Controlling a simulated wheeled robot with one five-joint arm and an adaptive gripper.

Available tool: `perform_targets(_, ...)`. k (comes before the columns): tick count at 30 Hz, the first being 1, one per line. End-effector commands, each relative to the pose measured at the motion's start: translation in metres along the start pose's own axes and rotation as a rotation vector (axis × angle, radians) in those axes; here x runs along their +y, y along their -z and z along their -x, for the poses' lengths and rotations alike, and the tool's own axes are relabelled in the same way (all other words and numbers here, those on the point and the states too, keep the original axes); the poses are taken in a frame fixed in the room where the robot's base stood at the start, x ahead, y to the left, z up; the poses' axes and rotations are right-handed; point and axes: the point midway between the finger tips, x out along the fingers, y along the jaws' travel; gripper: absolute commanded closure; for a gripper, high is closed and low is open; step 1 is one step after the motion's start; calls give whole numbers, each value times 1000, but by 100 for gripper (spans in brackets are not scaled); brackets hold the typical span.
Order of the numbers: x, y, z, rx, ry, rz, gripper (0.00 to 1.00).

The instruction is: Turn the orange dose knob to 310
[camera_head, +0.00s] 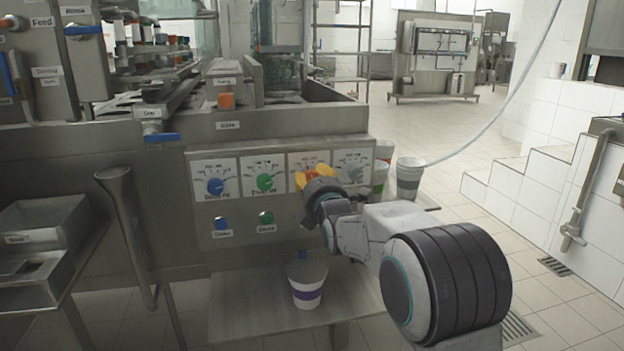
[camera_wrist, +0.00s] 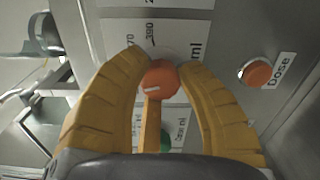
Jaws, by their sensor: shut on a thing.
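The orange dose knob (camera_wrist: 160,80) sits between the two yellow fingers of my gripper (camera_wrist: 164,66) in the wrist view. Both fingertips press against its sides. A short white mark shows on the knob's lower left.
A blue knob (camera_head: 215,186) and a green knob (camera_head: 264,182) are left of my gripper. An orange button (camera_wrist: 257,74) labelled "Dose" is beside the knob. A cup with a purple band (camera_head: 307,288) stands on the shelf below. More cups (camera_head: 408,178) stand at the panel's right.

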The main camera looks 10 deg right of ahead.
Motion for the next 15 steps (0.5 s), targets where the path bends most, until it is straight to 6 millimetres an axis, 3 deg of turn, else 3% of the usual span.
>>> perform_targets(15, 0, -2, 0, -3, 1, 400, 100)
